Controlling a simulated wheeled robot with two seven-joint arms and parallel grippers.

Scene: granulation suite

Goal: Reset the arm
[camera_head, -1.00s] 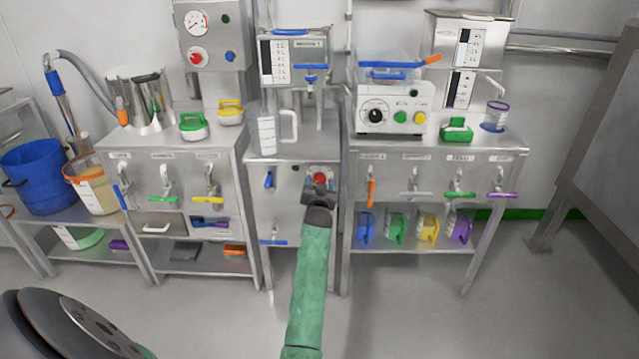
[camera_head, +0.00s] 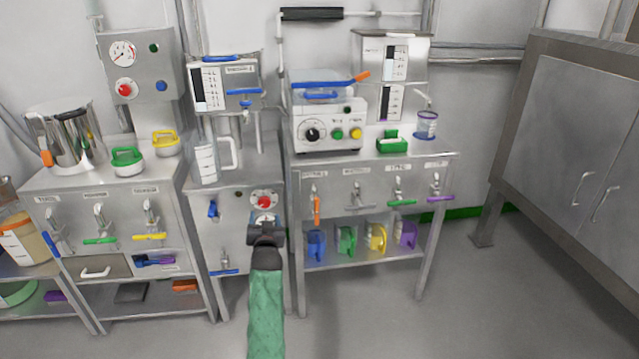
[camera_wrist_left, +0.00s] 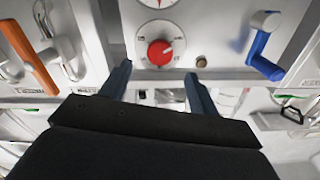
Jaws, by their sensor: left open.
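My left gripper (camera_head: 265,228), at the end of a green-sleeved arm, is in front of the middle cabinet, just below the red knob (camera_head: 264,201) in the head view. In the left wrist view the two dark fingers of the left gripper (camera_wrist_left: 160,82) stand apart with nothing between them. The red knob (camera_wrist_left: 160,53) shows beyond the fingertips there, clear of them, with a dial (camera_wrist_left: 158,3) beside it. My right gripper is not in view.
Valve handles stick out close by: a blue one (camera_head: 212,208) to the left and an orange one (camera_head: 317,209) to the right. Coloured scoops, including a blue one (camera_head: 316,244), stand on the right bench's shelf. Open floor (camera_head: 370,320) lies in front.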

